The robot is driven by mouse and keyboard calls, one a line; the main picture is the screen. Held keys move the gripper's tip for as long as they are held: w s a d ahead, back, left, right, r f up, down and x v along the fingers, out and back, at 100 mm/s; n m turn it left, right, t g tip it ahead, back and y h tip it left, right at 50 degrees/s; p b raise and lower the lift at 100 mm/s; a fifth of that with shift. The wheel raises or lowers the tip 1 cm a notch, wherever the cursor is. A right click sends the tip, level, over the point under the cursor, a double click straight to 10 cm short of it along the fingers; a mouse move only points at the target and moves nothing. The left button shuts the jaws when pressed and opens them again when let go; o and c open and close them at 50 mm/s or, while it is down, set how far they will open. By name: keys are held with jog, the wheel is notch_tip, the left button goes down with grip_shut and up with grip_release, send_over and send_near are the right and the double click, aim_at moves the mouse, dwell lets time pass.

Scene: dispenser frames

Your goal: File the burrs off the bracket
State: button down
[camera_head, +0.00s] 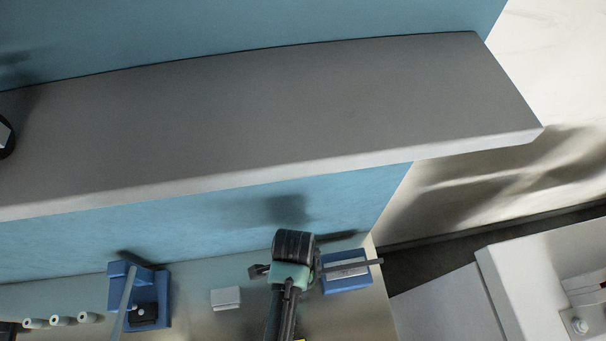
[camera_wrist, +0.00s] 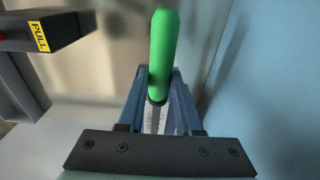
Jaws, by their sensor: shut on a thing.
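My gripper (camera_wrist: 160,100) is shut on a green-handled tool, which looks like the file. The green handle (camera_wrist: 163,50) stands up in the wrist view, with a narrow grey shank below it. In the head view my gripper is dark and seen from above, hiding most of what it holds. Beside it on the right is a blue block (camera_head: 346,285) with a pale metal plate on top. A thin grey rod (camera_head: 365,264) crosses over this block; I cannot tell whether it touches. At left stands a blue fixture (camera_head: 160,290) with a slanted grey bar (camera_head: 125,300) and a dark part. I cannot clearly identify the bracket.
A small pale block (camera_head: 226,298) lies on the bench between the blue fixtures. Several small round pieces (camera_head: 58,320) sit at the far left. A blue wall panel (camera_head: 250,215) rises behind, under a wide grey shelf (camera_head: 280,110). The bench ends just right of the blue block.

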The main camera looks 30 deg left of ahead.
jog(key=shift+f, duration=0.4)
jog(key=shift+s+a+r, duration=0.15)
jog(key=shift+s+a, duration=0.45)
jog(key=shift+a, duration=0.3)
jog(key=shift+s+a, duration=0.15)
jog(key=shift+a, duration=0.1)
